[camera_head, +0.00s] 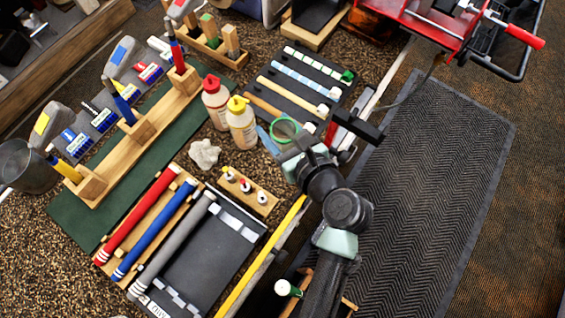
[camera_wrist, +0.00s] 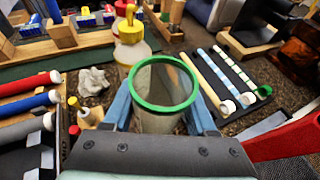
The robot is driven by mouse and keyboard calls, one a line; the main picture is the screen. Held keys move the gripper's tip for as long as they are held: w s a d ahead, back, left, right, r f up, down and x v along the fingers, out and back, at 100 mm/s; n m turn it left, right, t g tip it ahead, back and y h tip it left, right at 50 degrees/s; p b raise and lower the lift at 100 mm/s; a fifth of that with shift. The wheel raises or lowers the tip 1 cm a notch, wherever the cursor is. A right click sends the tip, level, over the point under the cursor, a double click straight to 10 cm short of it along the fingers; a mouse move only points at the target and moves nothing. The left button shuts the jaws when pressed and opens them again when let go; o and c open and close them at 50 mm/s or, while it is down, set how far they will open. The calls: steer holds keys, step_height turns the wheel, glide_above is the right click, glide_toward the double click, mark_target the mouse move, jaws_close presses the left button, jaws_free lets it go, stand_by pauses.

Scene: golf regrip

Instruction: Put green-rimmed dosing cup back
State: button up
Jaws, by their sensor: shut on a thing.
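The green-rimmed dosing cup (camera_head: 285,128) is a clear cup with a bright green rim. In the wrist view the cup (camera_wrist: 163,88) stands between the two blue fingers of my gripper (camera_wrist: 162,112), its rim facing up toward the camera. My gripper (camera_head: 283,138) is shut on it, beside the yellow-capped bottle. The cup's lower part is partly hidden in the head view, and I cannot tell how high it is above the bench.
The yellow-capped bottle (camera_head: 241,122) and red-capped bottle (camera_head: 215,100) stand left of the cup. A black mat with strips (camera_head: 312,92) lies behind it. A wooden block with small nozzled tips (camera_head: 248,192) and a crumpled grey cloth (camera_head: 204,154) lie to the left.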

steer(key=shift+w+a+f, duration=0.1)
steer(key=shift+f, duration=0.1)
steer(key=shift+y, duration=0.3)
step_height(320, 180, down, 4)
steer(key=shift+n, duration=0.3)
steer(key=shift+f+b, duration=0.5)
steer(key=shift+f, duration=2.1)
steer(key=shift+f, duration=0.2)
steer(key=o, duration=1.4)
steer(key=shift+r, duration=0.1)
